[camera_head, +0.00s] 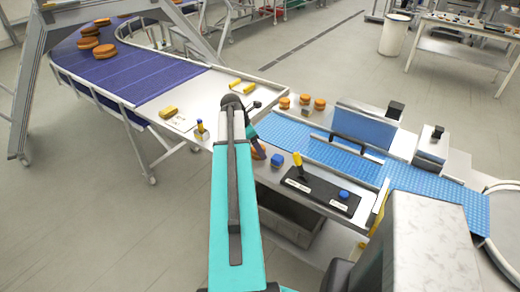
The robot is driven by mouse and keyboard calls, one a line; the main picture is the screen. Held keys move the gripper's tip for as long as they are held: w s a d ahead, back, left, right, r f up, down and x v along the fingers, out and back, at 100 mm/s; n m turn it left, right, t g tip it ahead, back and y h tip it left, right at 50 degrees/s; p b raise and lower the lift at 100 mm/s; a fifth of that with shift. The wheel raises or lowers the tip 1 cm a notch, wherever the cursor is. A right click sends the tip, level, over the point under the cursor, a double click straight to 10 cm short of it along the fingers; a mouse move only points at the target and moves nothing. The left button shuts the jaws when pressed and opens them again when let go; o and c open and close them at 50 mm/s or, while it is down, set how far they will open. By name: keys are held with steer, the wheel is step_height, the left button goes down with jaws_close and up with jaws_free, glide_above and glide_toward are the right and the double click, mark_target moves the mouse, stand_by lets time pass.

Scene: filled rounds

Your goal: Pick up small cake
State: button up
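Several small orange-brown round cakes (319,103) sit on the pale surface just behind the right-hand blue belt, to the right of my arm's far end. One of them (284,103) is the closest of this group to my arm. My teal arm reaches forward from the bottom of the picture. Its dark wrist parts are near the pale table between the two belts.
Larger round cakes (104,51) lie on the purple-blue conveyor (150,70) at the left. Yellow items lie on the pale table (205,95). A blue belt (320,150) with a raised frame runs right. A black control panel (320,190) stands in front of it.

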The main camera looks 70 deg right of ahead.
steer(key=shift+p+x, duration=0.3)
steer(key=shift+x, duration=0.85)
steer(key=c, duration=0.8)
